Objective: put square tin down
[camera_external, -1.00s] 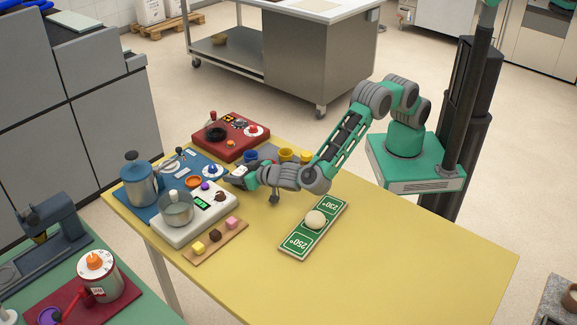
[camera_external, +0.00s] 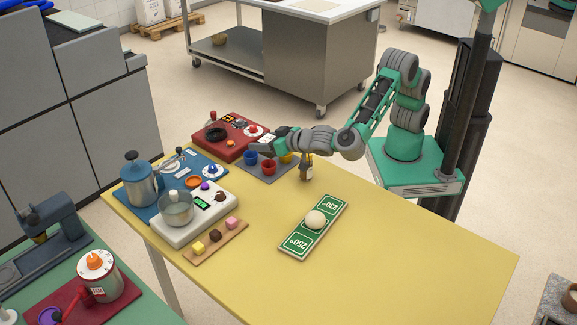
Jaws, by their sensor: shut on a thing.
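My gripper (camera_external: 264,146) is over the far side of the yellow table, near the red board and the grey mat with cups. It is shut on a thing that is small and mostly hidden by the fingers. A small pale patch shows at the fingers, but I cannot make out clearly whether it is the square tin. No other square tin can be picked out on the table. Whether the held thing touches anything below cannot be told.
The red board (camera_external: 232,151) lies left of my gripper. A blue cup (camera_external: 250,158) and a red cup (camera_external: 269,167) stand just below it. A green board (camera_external: 295,240) with a pale ball (camera_external: 315,219) lies mid-table. The yellow table (camera_external: 410,255) is clear at right.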

